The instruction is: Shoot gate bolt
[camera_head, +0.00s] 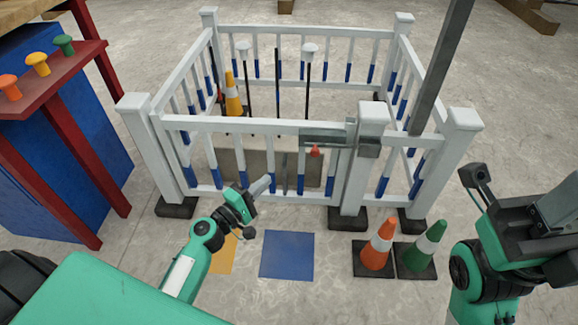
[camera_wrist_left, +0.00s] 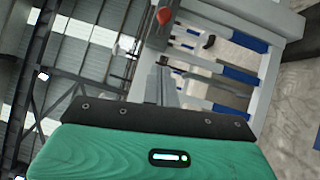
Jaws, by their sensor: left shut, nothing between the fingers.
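The gate bolt (camera_head: 330,139) is a grey metal bar assembly on the top rail of the white gate (camera_head: 235,125), beside the right gate post (camera_head: 372,120). Its red knob (camera_head: 315,152) hangs just below the bar. The knob also shows at the top of the left wrist view (camera_wrist_left: 164,16). My left gripper (camera_head: 266,181) is shut and empty. It is in front of the gate, lower and to the left of the knob, apart from it. Its closed fingers (camera_wrist_left: 165,88) point toward the knob in the wrist view. My right arm is at the right edge; its fingers are not clear.
Orange (camera_head: 378,245) and green (camera_head: 424,245) cones stand before the gate's right post. A blue floor mat (camera_head: 287,255) lies below my left gripper. A red stand with coloured knobs (camera_head: 50,85) is at the left. A grey slanted pole (camera_head: 440,65) rises at the right.

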